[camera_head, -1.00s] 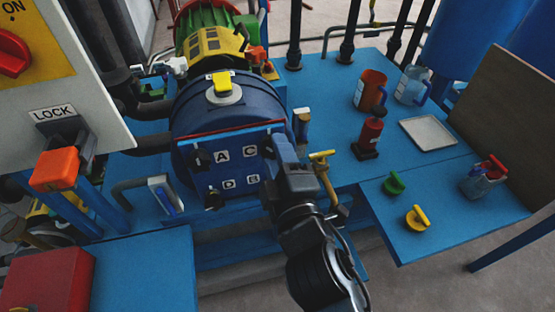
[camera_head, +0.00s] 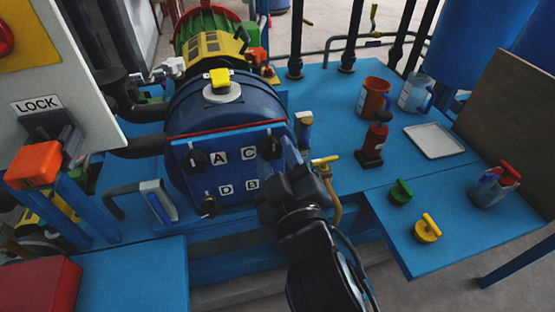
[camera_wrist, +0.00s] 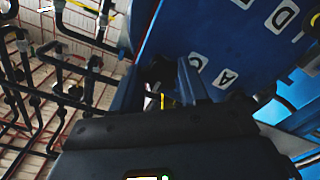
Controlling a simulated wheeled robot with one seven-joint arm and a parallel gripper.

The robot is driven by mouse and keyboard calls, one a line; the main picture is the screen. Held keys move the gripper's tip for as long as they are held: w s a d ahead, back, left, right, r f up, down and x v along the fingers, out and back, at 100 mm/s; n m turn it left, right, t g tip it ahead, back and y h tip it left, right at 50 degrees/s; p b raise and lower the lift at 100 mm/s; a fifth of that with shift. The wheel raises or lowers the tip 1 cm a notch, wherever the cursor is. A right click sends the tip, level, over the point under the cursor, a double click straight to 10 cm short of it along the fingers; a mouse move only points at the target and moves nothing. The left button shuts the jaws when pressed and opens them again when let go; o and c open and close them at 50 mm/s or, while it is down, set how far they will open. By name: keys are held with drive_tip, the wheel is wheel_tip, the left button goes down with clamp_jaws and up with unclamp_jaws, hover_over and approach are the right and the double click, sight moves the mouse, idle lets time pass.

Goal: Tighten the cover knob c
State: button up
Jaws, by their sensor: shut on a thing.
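The blue square cover (camera_head: 228,172) on the front of the blue pressure vessel carries white letter labels A, C, D and B. The dark cover knob c (camera_head: 268,148) is at its upper right, beside label C, and is partly hidden by my arm. In the wrist view the dark knob (camera_wrist: 157,69) is at the fingertips, next to label C. My gripper (camera_head: 278,148) reaches up to it from below right and is shut on it. The black knob by A (camera_head: 197,160) and the one by D (camera_head: 208,206) are in plain view; my wrist hides the corner by B.
A yellow-handled valve (camera_head: 325,160) stands close right of my gripper. Right of it are a red-topped black item (camera_head: 374,140), an orange jug (camera_head: 374,97) and a white tray (camera_head: 434,141). A lock panel (camera_head: 40,105) with an orange handle stands left.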

drive_tip(key=shift+f, duration=0.15)
drive_tip(key=o, duration=1.1)
drive_tip(key=shift+c, duration=0.2)
drive_tip(key=shift+s, duration=0.1)
drive_tip(key=v, duration=0.7)
drive_tip(key=shift+s, duration=0.3)
drive_tip(key=shift+d, duration=0.15)
drive_tip(key=s+d+f+m+g+h+p, duration=0.15)
drive_tip(key=s+d+m+p, duration=0.35)
drive_tip(key=s+d, duration=0.7)
drive_tip(key=s+d+r+m+h+p, duration=0.1)
drive_tip(key=s+d+r+m+p, duration=0.1)
drive_tip(key=s, duration=0.6)
drive_tip(key=s+d+r+m+g+h+p, duration=0.1)
drive_tip(key=s+d+r+m+h+p, duration=0.1)
drive_tip(key=s+d, duration=0.4)
wheel_tip(320, 180, up, 2)
drive_tip(key=s+m, duration=0.1)
drive_tip(key=s, duration=0.2)
drive_tip(key=shift+r, duration=0.25)
